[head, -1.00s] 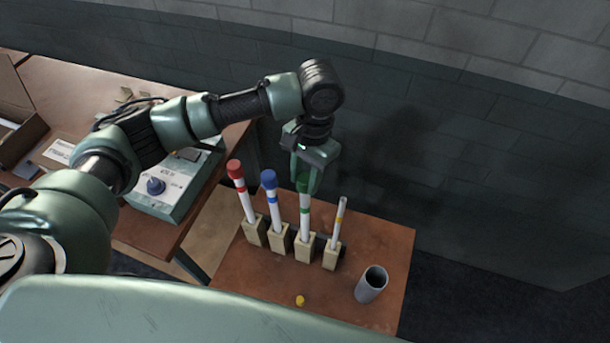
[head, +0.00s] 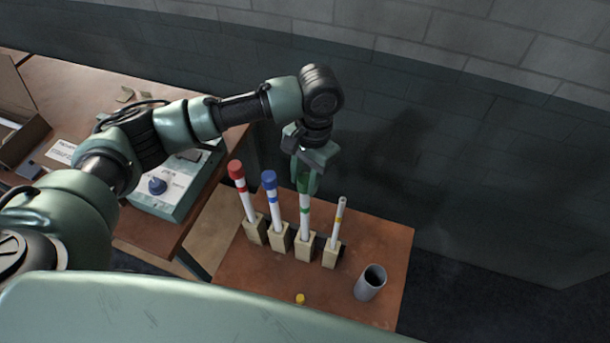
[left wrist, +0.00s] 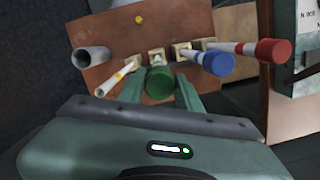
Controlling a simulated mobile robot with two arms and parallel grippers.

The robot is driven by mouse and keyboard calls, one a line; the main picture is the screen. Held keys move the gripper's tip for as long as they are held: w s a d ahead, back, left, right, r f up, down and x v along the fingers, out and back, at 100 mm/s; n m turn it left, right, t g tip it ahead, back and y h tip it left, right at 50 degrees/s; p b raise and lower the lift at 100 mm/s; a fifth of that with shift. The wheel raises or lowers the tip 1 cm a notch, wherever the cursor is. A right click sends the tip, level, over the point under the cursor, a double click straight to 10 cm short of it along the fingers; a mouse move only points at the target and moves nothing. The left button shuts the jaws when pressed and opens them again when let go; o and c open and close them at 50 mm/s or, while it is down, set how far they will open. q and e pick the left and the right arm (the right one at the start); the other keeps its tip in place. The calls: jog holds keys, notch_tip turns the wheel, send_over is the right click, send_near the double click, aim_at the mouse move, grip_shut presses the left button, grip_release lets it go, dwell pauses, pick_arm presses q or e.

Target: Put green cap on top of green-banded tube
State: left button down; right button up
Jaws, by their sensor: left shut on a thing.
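The green-banded tube (head: 304,218) stands in a wooden block on the small brown table. The green cap (head: 304,183) is at the tube's upper end, and no gap shows between them. It also shows in the left wrist view (left wrist: 159,83), in line with the tube, which is largely hidden behind it. My left gripper (head: 307,187) points down over the tube, with its fingers shut on the green cap from both sides. In the left wrist view its fingers (left wrist: 160,88) flank the cap. I cannot tell how firmly the cap is seated. My right gripper is not in view.
A red-capped tube (head: 245,199) and a blue-capped tube (head: 273,205) stand close on the left. An uncapped yellow-banded tube (head: 338,222) stands on the right. A yellow cap (head: 300,298) and a grey cylinder (head: 370,283) are on the table's front part.

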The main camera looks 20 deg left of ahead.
pick_arm(q)
jog(key=shift+f, duration=1.2)
dwell(1.2)
jog(key=shift+c, duration=1.6)
grip_release()
jog(key=shift+r, duration=0.1)
jog(key=shift+r, duration=3.95)
jog(key=shift+s+f, duration=0.1)
